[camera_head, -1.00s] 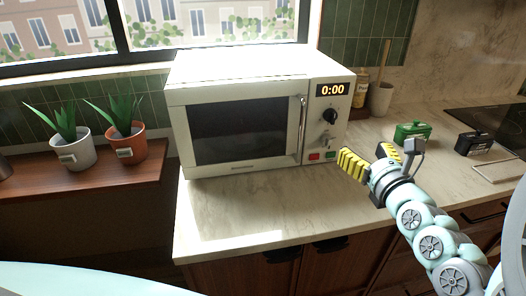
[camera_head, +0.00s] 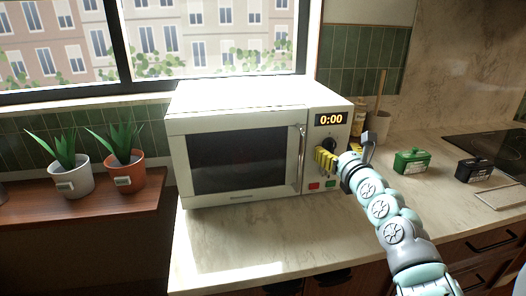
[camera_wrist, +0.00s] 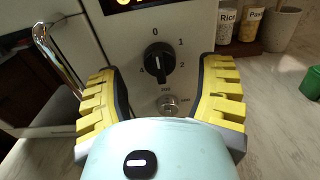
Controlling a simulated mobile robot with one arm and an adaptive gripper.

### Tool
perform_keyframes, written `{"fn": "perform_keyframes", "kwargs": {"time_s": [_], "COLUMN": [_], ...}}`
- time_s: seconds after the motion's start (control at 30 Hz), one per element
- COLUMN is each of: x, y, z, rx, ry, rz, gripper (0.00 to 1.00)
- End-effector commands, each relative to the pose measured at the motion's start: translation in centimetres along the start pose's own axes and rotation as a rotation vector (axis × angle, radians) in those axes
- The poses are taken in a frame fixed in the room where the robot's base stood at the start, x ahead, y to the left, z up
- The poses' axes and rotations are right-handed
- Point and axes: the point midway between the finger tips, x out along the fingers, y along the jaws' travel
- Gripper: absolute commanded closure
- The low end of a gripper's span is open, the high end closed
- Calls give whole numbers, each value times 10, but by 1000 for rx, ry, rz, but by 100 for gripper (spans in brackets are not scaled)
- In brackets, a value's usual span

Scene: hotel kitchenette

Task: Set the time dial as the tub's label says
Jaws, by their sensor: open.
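The white microwave (camera_head: 240,140) stands on the counter with its door shut and its display reading 0:00. Its black time dial (camera_wrist: 158,62) shows in the wrist view, with marks 0, 1, 2 and 4 readable around it and 0 at the top. A smaller metallic knob (camera_wrist: 168,104) sits below. My gripper (camera_head: 338,156) is open in front of the control panel. In the wrist view its yellow fingers (camera_wrist: 160,88) stand either side of the dial and small knob, with nothing between them held. A green tub (camera_head: 411,162) and a black tub (camera_head: 474,171) stand right; their labels are unreadable.
Jars labelled Rice (camera_wrist: 228,22) and Pasta (camera_wrist: 252,24) and a utensil crock (camera_head: 378,125) stand behind, right of the microwave. Potted plants (camera_head: 125,170) sit on the left shelf. The front counter is clear.

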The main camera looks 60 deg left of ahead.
Motion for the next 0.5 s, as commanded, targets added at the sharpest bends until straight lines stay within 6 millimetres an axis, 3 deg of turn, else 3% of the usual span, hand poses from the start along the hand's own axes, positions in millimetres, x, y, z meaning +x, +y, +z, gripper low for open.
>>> {"fn": "perform_keyframes", "kwargs": {"time_s": [0.2, 0.5], "x": [20, 25], "y": [2, 3], "z": [0, 0], "rx": [0, 0], "ry": [-3, 0], "rz": [3, 5], "gripper": [32, 32]}}
